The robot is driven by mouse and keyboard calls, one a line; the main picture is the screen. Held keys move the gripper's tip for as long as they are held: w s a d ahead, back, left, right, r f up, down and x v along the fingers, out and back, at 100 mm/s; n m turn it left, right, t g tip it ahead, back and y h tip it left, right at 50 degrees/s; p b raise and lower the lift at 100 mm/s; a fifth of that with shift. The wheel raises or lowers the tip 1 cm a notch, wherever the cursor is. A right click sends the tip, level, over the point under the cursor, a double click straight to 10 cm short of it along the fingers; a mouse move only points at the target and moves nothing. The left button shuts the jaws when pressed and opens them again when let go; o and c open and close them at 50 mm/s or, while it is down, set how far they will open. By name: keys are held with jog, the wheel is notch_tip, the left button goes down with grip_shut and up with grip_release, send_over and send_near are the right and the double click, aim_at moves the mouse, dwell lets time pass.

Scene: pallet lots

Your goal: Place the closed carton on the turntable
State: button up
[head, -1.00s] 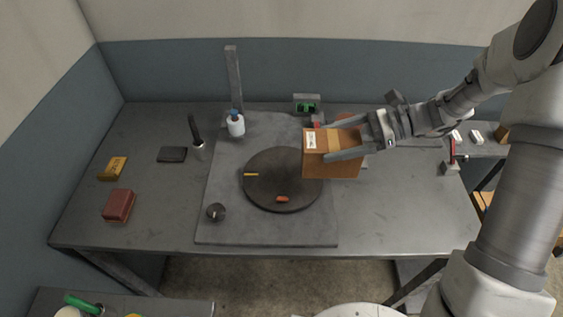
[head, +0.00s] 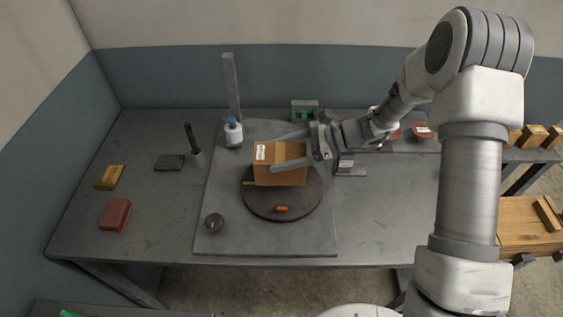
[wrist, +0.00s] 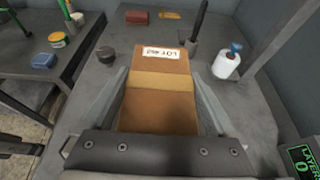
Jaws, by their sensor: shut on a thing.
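The closed carton (head: 280,165) is a brown box with a tape strip and a white label. In the wrist view the carton (wrist: 158,95) lies between the two fingers, and its label reads "LOT" with a number. My gripper (head: 283,155) is shut on the carton from the right. The dark round turntable (head: 290,212) is on a grey mat, and the carton is over its back part. I cannot tell whether the carton's underside touches it. An orange piece (head: 281,209) lies on the turntable's front, and a yellow mark shows at its left edge, partly hidden.
A white bottle with a blue cap (head: 233,132) and a grey post (head: 231,88) stand behind. A small dark knob (head: 214,222) is at front left. The table's front right is clear.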

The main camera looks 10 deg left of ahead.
jog(key=shift+f, duration=1.95)
jog(key=o, duration=1.4)
jog(key=shift+o, duration=0.2)
jog(key=shift+d, duration=0.1)
